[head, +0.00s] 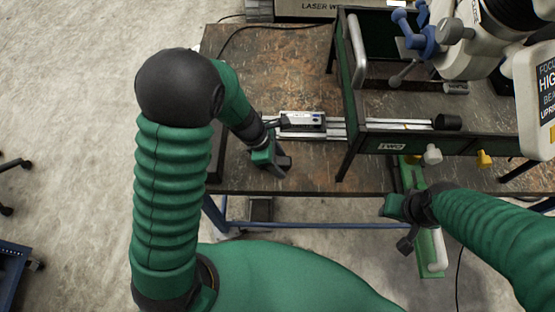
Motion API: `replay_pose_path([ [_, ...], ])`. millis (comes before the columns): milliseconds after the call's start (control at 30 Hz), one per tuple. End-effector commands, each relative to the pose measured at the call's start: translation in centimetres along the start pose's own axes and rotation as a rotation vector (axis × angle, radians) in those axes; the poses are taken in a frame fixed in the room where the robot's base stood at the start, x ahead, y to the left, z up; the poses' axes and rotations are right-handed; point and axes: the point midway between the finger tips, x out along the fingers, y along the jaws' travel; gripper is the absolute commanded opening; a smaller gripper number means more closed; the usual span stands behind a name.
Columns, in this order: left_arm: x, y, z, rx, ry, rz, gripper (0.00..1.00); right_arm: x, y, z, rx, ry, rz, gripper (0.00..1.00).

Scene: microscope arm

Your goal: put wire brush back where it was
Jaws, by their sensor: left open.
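I cannot make out a wire brush anywhere in the head view; it may be hidden or too small to tell. My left gripper (281,166) is over the front part of the worn brown workbench (262,75), close to its front edge. It is open, and I see nothing held between its fingers. My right gripper (393,207) is low in front of the bench, beside a green upright part. Its fingers are too unclear to show whether it is open or shut.
A silver device on a rail (302,121) lies just beyond my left gripper. A dark raised shelf (395,142) stands to the right, with a white microscope (480,55) and blue knobs above it. The back left of the bench is mostly clear.

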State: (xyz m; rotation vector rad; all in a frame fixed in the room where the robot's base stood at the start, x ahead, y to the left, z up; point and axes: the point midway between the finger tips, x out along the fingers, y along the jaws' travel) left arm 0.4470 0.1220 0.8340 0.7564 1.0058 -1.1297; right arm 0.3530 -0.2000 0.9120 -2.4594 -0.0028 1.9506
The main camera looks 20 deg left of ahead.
Motion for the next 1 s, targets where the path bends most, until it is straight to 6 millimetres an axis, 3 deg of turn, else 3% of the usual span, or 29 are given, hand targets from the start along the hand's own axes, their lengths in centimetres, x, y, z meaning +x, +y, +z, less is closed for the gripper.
replay_pose_path([
  [233,-1.5,0.1,0.1,0.001,-0.002,0.004,0.53,-0.6,0.0,-0.1,0.000,0.000,0.000,0.36],
  [600,-10.4,0.1,0.1,0.000,-0.001,0.004,0.53,-2.8,0.0,-0.7,0.000,0.000,0.000,0.36],
  [767,-12.0,-0.1,-0.1,0.016,0.004,0.000,0.53,-3.1,0.0,-0.7,0.000,0.000,0.000,0.36],
  [867,-12.3,-1.8,-1.0,0.247,0.065,-0.007,0.53,-3.0,0.0,-0.7,0.000,0.000,0.000,0.36],
  [1000,-13.0,-5.3,-3.4,1.006,0.246,-0.049,0.53,-3.0,0.0,-0.7,0.000,0.000,0.000,0.36],
])
